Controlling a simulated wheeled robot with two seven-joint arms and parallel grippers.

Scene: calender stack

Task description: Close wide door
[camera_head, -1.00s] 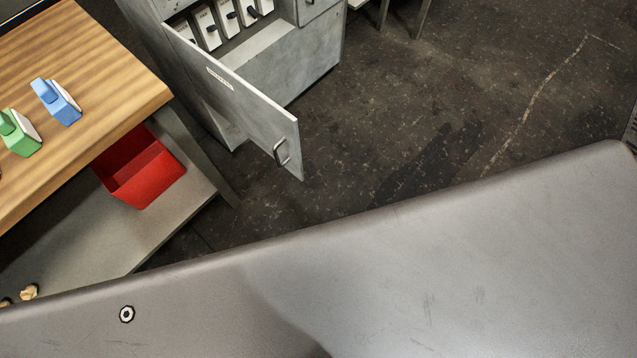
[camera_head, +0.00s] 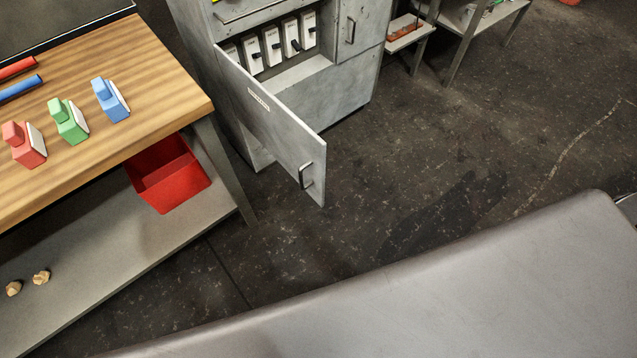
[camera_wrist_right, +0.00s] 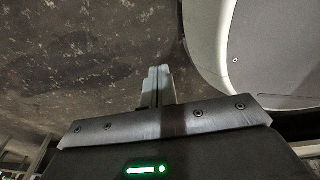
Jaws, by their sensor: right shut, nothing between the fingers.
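My left gripper is not in view.
A wooden workbench (camera_head: 110,120) stands left of the door, holding coloured blocks. A red bin (camera_head: 168,178) sits on its lower shelf. Small tables (camera_head: 462,22) stand at the back right. The dark floor (camera_head: 440,150) right of the door is clear.

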